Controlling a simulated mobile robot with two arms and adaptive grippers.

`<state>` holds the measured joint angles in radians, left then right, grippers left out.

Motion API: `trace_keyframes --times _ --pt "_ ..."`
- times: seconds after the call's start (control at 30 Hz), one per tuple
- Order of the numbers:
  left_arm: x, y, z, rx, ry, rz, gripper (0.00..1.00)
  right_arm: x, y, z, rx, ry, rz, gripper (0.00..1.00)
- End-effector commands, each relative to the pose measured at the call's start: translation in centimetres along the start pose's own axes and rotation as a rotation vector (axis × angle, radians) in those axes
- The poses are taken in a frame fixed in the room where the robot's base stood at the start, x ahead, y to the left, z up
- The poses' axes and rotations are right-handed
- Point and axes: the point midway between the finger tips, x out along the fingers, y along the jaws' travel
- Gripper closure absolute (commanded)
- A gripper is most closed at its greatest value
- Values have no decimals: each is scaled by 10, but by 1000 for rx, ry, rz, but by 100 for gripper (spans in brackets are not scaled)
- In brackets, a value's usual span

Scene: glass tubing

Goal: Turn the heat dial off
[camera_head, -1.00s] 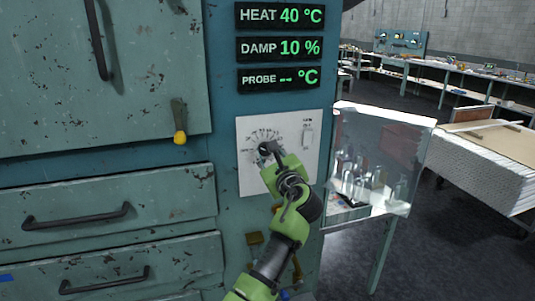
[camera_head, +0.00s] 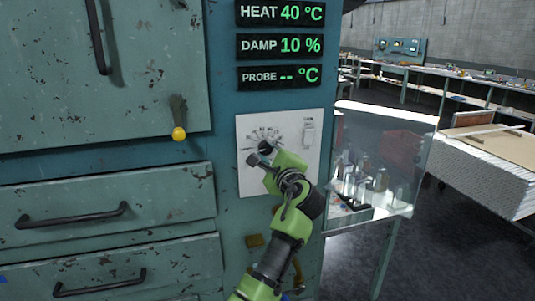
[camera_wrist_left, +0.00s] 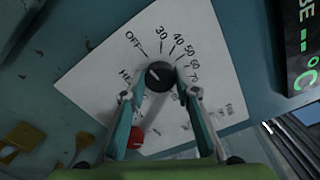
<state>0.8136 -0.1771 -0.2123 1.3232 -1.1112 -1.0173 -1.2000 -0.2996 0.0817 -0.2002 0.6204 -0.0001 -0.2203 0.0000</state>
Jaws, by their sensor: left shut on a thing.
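The heat dial (camera_wrist_left: 160,76) is a round black knob on a white panel (camera_wrist_left: 95,75), with marks for OFF, 30, 40 and higher around it. A small pale pointer line on the knob appears to face up and left, roughly toward the OFF side. My left gripper (camera_wrist_left: 159,82) has one finger on each side of the dial and is shut on it. In the head view the left gripper (camera_head: 260,155) reaches up to the panel and partly hides the dial. The heat display (camera_head: 282,13) reads 40 °C. My right gripper is not in view.
A red button (camera_wrist_left: 135,137) sits near my left finger. A yellow-tipped lever (camera_head: 179,133) is on the cabinet at left. A clear-sided box with glassware (camera_head: 372,185) stands close at right.

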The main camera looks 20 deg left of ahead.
Motion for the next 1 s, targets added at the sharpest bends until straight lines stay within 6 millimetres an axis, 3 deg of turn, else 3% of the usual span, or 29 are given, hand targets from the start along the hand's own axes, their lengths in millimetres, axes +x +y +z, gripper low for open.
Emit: trace_keyframes --times 0.47,0.5,0.53,0.87,1.0 --pt "0 -2 1 -17 0 -3 93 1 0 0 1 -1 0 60" --pt "0 -2 1 -17 0 -4 64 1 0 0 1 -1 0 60" --pt "0 -2 1 -17 0 -3 56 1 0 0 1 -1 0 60" --pt "0 -1 0 -14 0 -2 55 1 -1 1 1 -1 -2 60" --pt "-10 -1 0 -14 1 -2 55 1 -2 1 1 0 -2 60"
